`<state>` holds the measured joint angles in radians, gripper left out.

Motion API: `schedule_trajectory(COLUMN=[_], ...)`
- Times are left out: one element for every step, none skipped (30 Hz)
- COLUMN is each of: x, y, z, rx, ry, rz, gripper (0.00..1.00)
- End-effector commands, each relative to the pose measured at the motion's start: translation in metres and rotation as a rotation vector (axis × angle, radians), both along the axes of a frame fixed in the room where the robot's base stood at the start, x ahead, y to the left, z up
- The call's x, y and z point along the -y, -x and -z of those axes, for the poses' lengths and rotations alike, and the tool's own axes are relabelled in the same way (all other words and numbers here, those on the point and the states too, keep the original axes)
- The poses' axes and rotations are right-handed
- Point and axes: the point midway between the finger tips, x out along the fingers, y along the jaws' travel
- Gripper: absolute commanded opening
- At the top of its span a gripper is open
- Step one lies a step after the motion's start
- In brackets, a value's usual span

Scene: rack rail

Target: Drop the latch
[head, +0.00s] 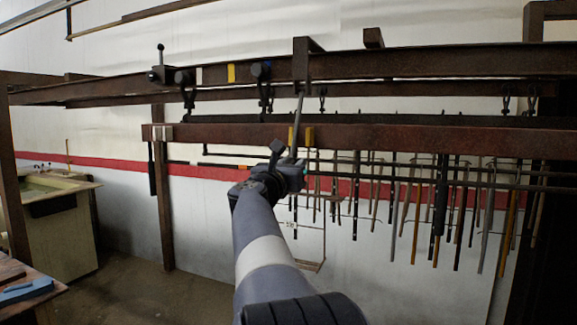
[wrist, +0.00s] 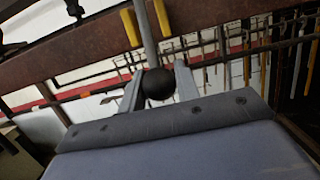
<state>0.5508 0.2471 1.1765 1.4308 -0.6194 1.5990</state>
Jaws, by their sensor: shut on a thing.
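The latch is a long grey bar (head: 298,115) with a black ball knob (wrist: 158,84) at its lower end. The bar runs from the upper rust-brown rail (head: 420,63) down across the lower rail (head: 400,138), tilted slightly. In both views it passes between two yellow pieces (wrist: 131,27) on the lower rail. My gripper (head: 293,165) is just below the lower rail. In the wrist view its fingers (wrist: 158,90) are on either side of the knob, shut on it. In the head view the gripper hides the knob.
Another upright lever with a black knob (head: 161,52) stands on the upper rail at left. Dark clamps (head: 188,95) hang below that rail. Several rods (head: 440,200) hang behind at right. A sink (head: 45,195) and a table corner (head: 25,290) are at left.

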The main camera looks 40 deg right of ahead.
Motion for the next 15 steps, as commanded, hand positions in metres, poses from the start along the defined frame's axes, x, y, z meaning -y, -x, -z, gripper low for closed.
schedule_trajectory(x=[0.002,0.003,0.004,0.006,0.008,0.011,0.014,0.017,0.02,0.023,0.025,0.029,0.032,0.034,0.036], y=[-0.001,-0.001,-0.002,-0.003,-0.003,-0.004,-0.005,-0.006,-0.008,-0.009,-0.01,-0.012,-0.013,-0.013,-0.014], z=[0.002,0.002,0.003,0.003,0.004,0.005,0.006,0.007,0.008,0.009,0.009,0.011,0.011,0.012,0.012], rx=[-0.002,-0.002,-0.002,-0.002,-0.002,-0.002,-0.002,-0.002,-0.002,-0.001,-0.001,-0.003,-0.002,-0.002,-0.002], ry=[-0.002,-0.002,-0.002,-0.002,-0.002,-0.003,-0.003,-0.003,-0.003,-0.002,-0.002,-0.002,-0.001,0.0,0.0], rz=[0.0,0.0,0.001,0.001,0.001,0.002,0.003,0.003,0.002,0.002,0.001,0.001,0.002,0.002,0.002], gripper=[0.18,0.18,0.18,0.18,0.18,0.18,0.18,0.18,0.18,0.18,0.18,0.18,0.18,0.18,0.18])
